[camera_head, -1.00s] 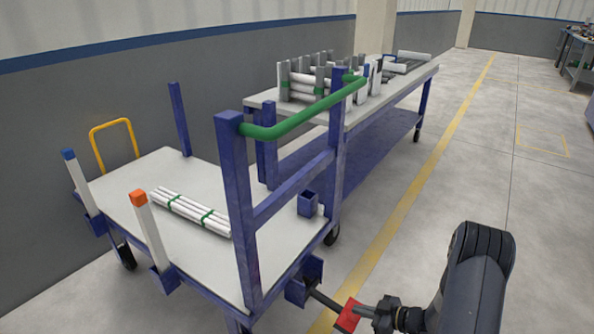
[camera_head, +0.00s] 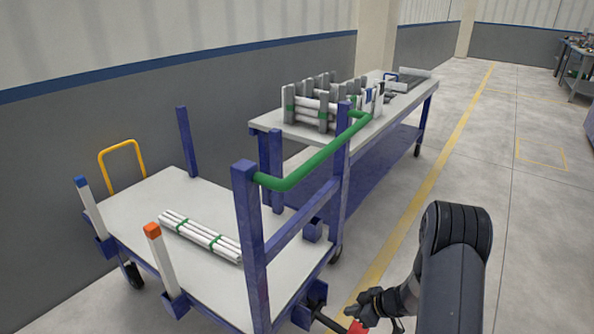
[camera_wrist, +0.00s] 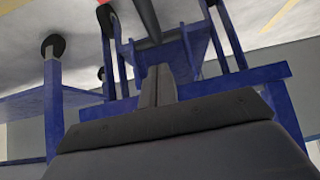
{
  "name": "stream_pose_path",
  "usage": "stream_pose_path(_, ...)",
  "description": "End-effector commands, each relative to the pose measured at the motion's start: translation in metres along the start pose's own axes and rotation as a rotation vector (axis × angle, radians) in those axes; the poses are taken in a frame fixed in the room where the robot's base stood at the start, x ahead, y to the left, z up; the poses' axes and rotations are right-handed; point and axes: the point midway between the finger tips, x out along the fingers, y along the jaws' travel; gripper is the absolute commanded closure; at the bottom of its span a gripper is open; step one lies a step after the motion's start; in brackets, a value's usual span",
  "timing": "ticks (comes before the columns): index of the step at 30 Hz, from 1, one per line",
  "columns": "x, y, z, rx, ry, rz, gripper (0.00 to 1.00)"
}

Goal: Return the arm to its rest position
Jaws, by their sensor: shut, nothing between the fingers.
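My gripper (camera_wrist: 158,75) is shut and empty in the wrist view, its two dark fingers together. In the head view my gripper (camera_head: 354,309) is at the bottom, right of the cart (camera_head: 130,215) and close to a dark rod with a red end (camera_head: 355,327). I cannot tell whether it touches the rod. My dark arm comes up from the bottom right. A bundle of white pipes (camera_head: 200,237) with green bands lies on the cart's bed.
The cart has blue posts, a green handle bar (camera_head: 310,165) and a yellow loop (camera_head: 122,160). A blue-legged table (camera_head: 405,103) with pipe racks (camera_head: 315,105) stands behind. Open floor (camera_head: 500,200) lies to the right, with a yellow line.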

Motion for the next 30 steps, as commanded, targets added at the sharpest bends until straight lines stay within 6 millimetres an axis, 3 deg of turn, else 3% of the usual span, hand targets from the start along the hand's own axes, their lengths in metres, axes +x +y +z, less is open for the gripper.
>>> stream_pose_path(7, -0.020, 0.001, -0.047, -0.003, -0.016, 0.001, 1.00)
stream_pose_path(12, -0.051, 0.001, -0.045, 0.003, -0.016, 0.002, 1.00)
stream_pose_path(18, -0.072, 0.001, -0.044, 0.001, -0.016, 0.001, 1.00)
stream_pose_path(30, -0.079, 0.000, -0.043, 0.001, -0.015, -0.001, 1.00)
